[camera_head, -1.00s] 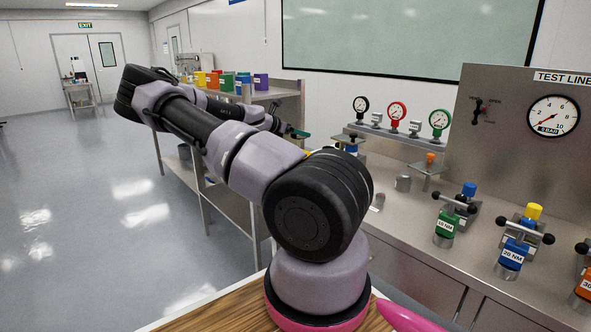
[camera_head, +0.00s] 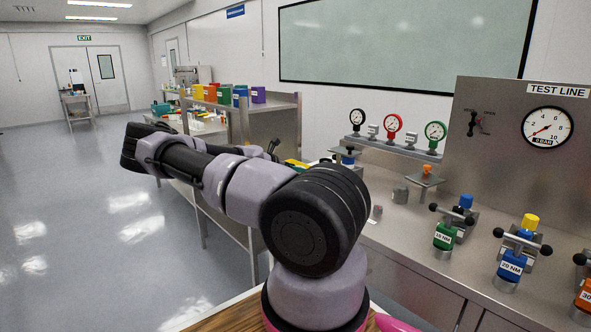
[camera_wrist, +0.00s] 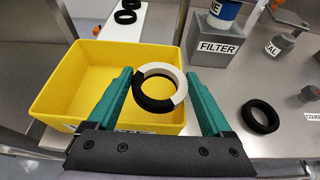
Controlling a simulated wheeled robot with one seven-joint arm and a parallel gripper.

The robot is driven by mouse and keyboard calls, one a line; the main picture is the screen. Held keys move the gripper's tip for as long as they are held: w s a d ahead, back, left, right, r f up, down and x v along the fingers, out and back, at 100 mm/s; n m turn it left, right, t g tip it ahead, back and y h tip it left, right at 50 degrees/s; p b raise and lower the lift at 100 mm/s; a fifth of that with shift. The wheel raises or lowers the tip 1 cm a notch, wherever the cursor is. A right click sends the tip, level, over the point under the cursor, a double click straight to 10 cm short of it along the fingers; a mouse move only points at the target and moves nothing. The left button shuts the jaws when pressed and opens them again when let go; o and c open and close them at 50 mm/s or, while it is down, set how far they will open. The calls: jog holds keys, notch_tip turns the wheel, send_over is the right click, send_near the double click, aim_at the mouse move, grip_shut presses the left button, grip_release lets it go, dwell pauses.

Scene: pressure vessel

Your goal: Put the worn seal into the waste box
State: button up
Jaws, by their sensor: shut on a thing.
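In the wrist view my gripper (camera_wrist: 159,80) has its two teal fingers closed on a ring-shaped seal (camera_wrist: 155,105). The seal is part black and part off-white, and its open middle faces the camera. The yellow waste box (camera_wrist: 70,82) is open and looks empty where I see inside. The held seal appears in front of the box's right part; its height above the rim is unclear. The label on the box's near wall is mostly hidden by my gripper. In the head view the gripper and seal are hidden behind my arm.
A black ring (camera_wrist: 260,117) lies on the steel bench right of the box. More black rings (camera_wrist: 125,14) lie beyond the box. A block labelled FILTER (camera_wrist: 215,42) stands behind right. Gauges (camera_head: 393,122) and the test panel (camera_head: 515,150) stand along the bench.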

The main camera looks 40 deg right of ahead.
jog(key=shift+f, duration=0.15)
jog(key=o, duration=1.1)
